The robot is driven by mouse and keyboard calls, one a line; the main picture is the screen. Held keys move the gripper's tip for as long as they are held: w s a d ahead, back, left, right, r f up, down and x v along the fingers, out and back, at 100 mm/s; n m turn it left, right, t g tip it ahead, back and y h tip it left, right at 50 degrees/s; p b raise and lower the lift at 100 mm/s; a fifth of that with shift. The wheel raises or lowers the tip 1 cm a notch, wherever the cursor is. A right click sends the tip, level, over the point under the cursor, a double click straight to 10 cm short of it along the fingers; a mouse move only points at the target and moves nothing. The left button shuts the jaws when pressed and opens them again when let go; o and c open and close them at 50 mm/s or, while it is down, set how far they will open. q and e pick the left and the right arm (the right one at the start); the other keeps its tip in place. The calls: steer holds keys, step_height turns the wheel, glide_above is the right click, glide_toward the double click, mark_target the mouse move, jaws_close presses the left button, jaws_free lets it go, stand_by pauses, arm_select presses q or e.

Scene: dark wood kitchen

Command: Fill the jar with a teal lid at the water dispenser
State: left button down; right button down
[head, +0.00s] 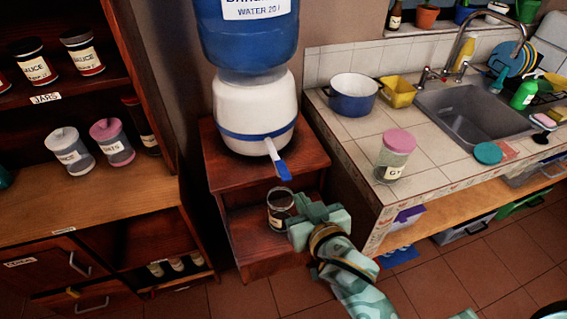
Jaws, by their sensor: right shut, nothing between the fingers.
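The white and blue water dispenser (254,112) stands on a reddish wooden stand, with a blue tap lever (283,171) at its front. A loose teal lid (488,153) lies flat on the tiled counter. My right gripper (302,225) is shut and empty, just right of the jar and partly overlapping it in the picture. Whether they touch is unclear. The jar's water level cannot be made out. My left gripper is not in view.
A pink-lidded jar (392,160) stands near the counter's front edge. A blue pot (351,97), a yellow pot (398,92) and a sink (475,120) are behind. Shelves with several jars (70,152) are on the left. The tiled floor (275,296) is clear in front.

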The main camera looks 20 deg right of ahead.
steer(key=r, duration=0.4)
steer(key=shift+w+d+t, duration=0.2)
steer(key=shift+d+t, duration=0.05)
steer(key=shift+t, duration=0.15)
steer(key=shift+f, duration=0.1)
steer(key=b, duration=0.2)
glide_above(289, 176)
steer(key=s, duration=0.1)
step_height(289, 176, down, 3)
steer(key=shift+s+a+f+b, duration=0.15)
steer(key=shift+a+f+b, duration=0.1)
steer(key=shift+f, duration=0.4)
steer(key=shift+s+a+f+b, duration=0.1)
steer(key=shift+s+f+b, duration=0.1)
steer(key=shift+f, duration=0.9)
steer(key=shift+d, duration=0.1)
